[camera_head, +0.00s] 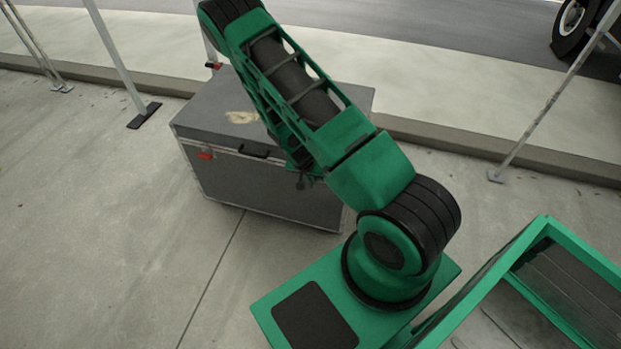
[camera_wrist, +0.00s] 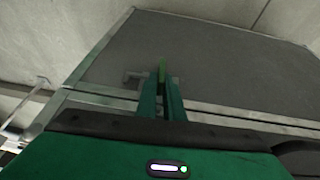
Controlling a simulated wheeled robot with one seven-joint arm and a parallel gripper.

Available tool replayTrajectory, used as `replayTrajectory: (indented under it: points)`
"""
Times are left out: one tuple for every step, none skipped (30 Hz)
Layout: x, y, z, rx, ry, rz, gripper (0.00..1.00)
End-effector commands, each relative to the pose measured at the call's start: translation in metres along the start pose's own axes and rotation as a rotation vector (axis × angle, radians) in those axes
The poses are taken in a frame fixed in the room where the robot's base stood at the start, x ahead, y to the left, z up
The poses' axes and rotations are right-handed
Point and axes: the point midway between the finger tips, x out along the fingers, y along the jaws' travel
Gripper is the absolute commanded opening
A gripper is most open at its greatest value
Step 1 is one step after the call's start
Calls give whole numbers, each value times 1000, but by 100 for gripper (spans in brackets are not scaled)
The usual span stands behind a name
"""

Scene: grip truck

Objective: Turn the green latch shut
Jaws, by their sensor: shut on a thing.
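The green latch (camera_wrist: 162,68) shows in the wrist view as a thin upright green piece on the grey case (camera_wrist: 220,62), at its metal-edged seam. My gripper (camera_wrist: 161,86) has its two green fingers close together around the latch, shut on it. The fingers hide the latch's lower part, so I cannot tell its full turn. In the head view the grey case (camera_head: 225,182) stands on the concrete with its lid down. My arm crosses in front of its right part and hides the latch there.
A red latch (camera_head: 207,154) and a black handle (camera_head: 254,150) are on the case's front. A tan patch (camera_head: 240,117) marks the lid. Metal poles (camera_head: 122,62) stand on feet around the case. A kerb (camera_head: 500,152) runs behind. The concrete at the left is clear.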

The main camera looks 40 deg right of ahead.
Motion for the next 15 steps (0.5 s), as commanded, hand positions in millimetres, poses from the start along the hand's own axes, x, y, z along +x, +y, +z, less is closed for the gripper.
replayTrajectory:
  points:
    - [0, -5, 0, -10, 3, 12, 0]
    - [0, -6, 0, -17, 3, 26, 0]
    - [0, -6, 0, -27, 3, 49, 0]
    - [0, -7, 0, -34, 3, 66, 0]
    - [0, -8, 0, -42, 4, 85, 0]
    - [0, -9, 0, -54, 3, 114, 0]
    - [0, -10, 0, -63, 3, 136, 0]
    - [0, -10, 0, -73, 3, 160, 0]
    - [1, -12, 0, -87, 3, 193, 0]
    - [1, -12, 0, -98, 4, 218, 0]
    - [1, -14, 0, -108, 4, 244, 0]
    - [1, -14, 1, -123, 3, 280, 0]
    - [2, -15, 1, -134, 4, 306, 0]
    - [2, -16, 2, -145, 4, 332, 0]
    - [2, -16, 2, -159, 4, 368, 0]
